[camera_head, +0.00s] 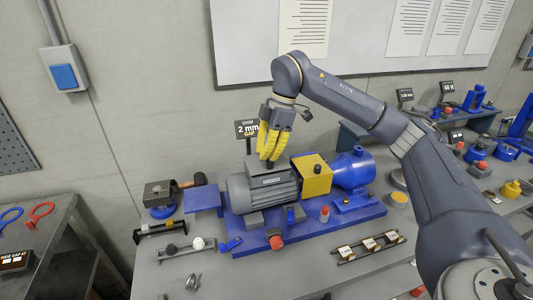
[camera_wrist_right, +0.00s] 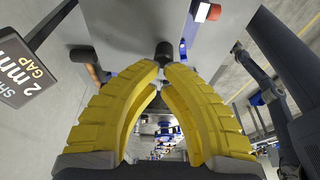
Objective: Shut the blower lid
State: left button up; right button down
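The machine on the bench has a grey finned motor (camera_head: 262,191), a yellow box (camera_head: 311,174) and a rounded blue housing (camera_head: 353,168). I cannot tell which part is the blower lid. My right gripper (camera_head: 268,160) points down over the flat grey top of the motor. Its yellow fingertips nearly meet in the right wrist view (camera_wrist_right: 165,66). A dark knob (camera_wrist_right: 163,49) shows right at the tips. I cannot tell whether the fingers grip it or only stand near it. My left gripper is not in view.
A "2 mm gap" sign (camera_head: 247,129) stands behind the motor, close to my right gripper. The blue baseplate (camera_head: 300,227) carries red and blue small parts. Small tools and a labelled rack (camera_head: 368,247) lie in front. A side table (camera_head: 50,240) stands at left.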

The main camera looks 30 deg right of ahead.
jog(key=shift+f, duration=0.1)
jog(key=shift+s+f, duration=0.3)
jog(key=shift+f, duration=0.5)
jog(key=shift+r, duration=0.15)
